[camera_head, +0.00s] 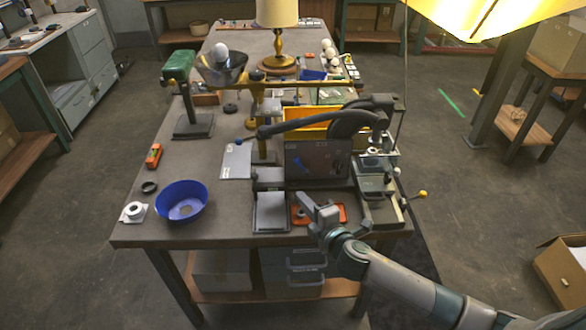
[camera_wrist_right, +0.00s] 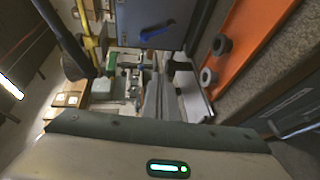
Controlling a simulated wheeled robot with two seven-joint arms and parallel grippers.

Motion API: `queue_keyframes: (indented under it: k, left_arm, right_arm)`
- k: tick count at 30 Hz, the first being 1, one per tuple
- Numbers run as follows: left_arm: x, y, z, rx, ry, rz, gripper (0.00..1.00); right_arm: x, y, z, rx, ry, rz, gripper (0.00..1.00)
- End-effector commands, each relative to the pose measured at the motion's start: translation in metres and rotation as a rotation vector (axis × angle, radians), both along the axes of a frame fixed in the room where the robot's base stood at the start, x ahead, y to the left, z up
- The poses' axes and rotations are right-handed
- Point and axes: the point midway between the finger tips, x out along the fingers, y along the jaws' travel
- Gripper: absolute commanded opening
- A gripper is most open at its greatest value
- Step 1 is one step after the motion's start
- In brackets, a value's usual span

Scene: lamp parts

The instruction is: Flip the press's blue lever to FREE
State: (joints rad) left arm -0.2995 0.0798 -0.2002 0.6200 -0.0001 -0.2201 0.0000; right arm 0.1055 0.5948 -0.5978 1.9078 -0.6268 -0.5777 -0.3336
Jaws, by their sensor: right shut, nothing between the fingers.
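The blue lever (camera_head: 299,165) is on the upright dark panel (camera_head: 325,160) of the press at the front of the table. It lies at a slant between small pale labels I cannot read. In the right wrist view the blue lever (camera_wrist_right: 157,33) shows on the grey-blue panel (camera_wrist_right: 185,15), near the top. My right gripper (camera_head: 306,200) is shut and empty, in front of and below the panel, apart from the lever. My left gripper is not in view.
An orange tray (camera_head: 341,212) lies by my right gripper. A blue bowl (camera_head: 182,200) stands at the left. A yellow-tipped rod (camera_head: 421,194) sticks out at the right.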

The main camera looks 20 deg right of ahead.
Motion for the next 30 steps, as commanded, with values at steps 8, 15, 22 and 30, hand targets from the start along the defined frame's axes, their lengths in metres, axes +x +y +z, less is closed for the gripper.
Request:
queue_keyframes:
  k: [8, 15, 22, 30]
  left_arm:
    - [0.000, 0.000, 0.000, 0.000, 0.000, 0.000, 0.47]
    - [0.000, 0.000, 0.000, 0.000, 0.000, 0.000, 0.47]
    - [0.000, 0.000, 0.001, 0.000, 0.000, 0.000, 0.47]
    - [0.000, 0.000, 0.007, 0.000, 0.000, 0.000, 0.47]
  right_arm:
    - [0.024, 0.001, 0.017, -0.178, -0.096, 0.120, 0.00]
    - [0.025, 0.002, 0.017, -0.190, -0.102, 0.128, 0.00]
    - [0.026, 0.002, 0.017, -0.188, -0.101, 0.127, 0.00]
    - [0.044, 0.007, 0.017, -0.188, -0.102, 0.125, 0.00]
